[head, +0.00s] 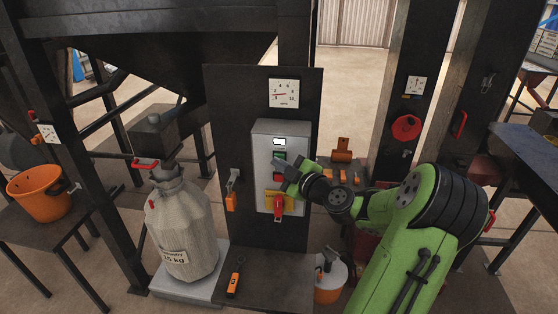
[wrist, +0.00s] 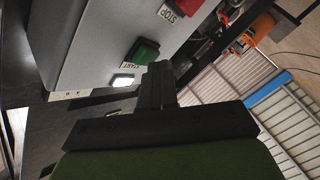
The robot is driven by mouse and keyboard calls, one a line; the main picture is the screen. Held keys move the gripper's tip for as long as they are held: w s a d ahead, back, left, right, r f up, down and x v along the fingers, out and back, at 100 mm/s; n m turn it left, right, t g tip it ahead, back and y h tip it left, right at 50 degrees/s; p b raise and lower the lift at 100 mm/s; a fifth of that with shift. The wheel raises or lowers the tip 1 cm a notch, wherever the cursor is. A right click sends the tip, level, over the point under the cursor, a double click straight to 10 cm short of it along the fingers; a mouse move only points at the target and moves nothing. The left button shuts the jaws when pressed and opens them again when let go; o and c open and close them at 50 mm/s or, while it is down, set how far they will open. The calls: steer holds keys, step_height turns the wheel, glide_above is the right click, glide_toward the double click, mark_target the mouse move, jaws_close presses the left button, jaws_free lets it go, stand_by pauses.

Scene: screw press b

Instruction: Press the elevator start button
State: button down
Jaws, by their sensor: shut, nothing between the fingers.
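The start button is a green square button (wrist: 143,52) labelled START on the face of a grey control box (wrist: 95,40) in the wrist view. In the head view the box (head: 263,150) hangs on a dark upright panel, and the green button (head: 279,155) shows just above my gripper's tip. My gripper (head: 279,163) is shut and empty, its fingers pointing at the box. In the wrist view the closed fingertips (wrist: 159,68) are beside the green button's lower right edge. I cannot tell whether they touch it.
A lit white lamp (wrist: 123,80) is beside the green button, and a red STOP button (wrist: 183,8) is on its other side. A red-handled switch on a yellow plate (head: 278,204) sits lower on the box. A filled sack (head: 182,225) stands on a scale left of the panel.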

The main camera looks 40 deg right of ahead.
steer(key=shift+s+a+b, duration=0.4)
steer(key=shift+a, duration=0.1)
steer(key=s+a+b, duration=0.1)
steer(key=a, duration=0.1)
steer(key=s+a+b, duration=0.2)
stand_by(0.4)
stand_by(0.5)
